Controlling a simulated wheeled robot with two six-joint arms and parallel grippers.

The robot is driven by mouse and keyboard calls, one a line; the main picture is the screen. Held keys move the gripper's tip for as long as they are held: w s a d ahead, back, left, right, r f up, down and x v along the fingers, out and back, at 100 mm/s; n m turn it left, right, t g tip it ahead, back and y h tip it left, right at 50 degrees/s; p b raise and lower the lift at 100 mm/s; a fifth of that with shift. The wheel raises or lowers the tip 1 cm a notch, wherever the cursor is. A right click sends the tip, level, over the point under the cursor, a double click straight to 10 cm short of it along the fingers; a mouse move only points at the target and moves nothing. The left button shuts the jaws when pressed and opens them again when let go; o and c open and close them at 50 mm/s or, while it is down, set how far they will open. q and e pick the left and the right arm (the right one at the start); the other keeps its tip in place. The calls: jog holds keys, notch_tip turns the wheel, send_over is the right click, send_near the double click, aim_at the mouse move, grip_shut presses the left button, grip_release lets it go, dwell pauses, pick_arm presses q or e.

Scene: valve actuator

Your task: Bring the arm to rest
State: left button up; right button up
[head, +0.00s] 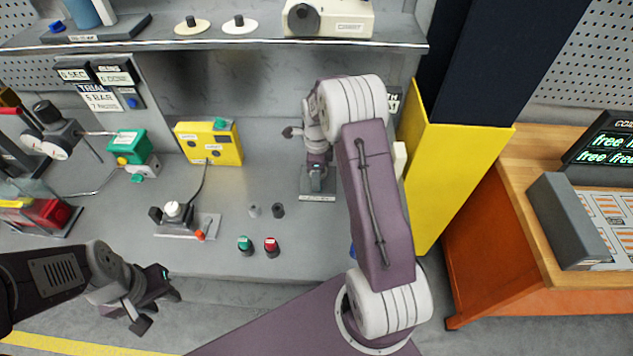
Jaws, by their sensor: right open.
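My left gripper (158,307) is at the lower left, in front of the bench edge. Its two dark fingers are spread apart with nothing between them. My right arm rises from the bottom, bends at a white-ringed elbow and reaches down over the bench. My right gripper (316,178) is open, low above a small labelled plate (318,197). Part of it is small and hidden behind the arm, so I cannot tell whether it touches anything there.
On the grey bench (240,200) are a yellow box (208,147), a green actuator (127,146), a knob on a plate (173,210), and green (245,243) and red (271,245) buttons. A shelf (230,45) overhangs. A yellow pillar (440,180) stands right, beside a wooden desk (530,190).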

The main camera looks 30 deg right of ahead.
notch_tip(320, 180, up, 7)
jog(key=shift+s+f+b, duration=0.15)
jog(key=shift+b, duration=0.2)
jog(key=shift+a, duration=0.1)
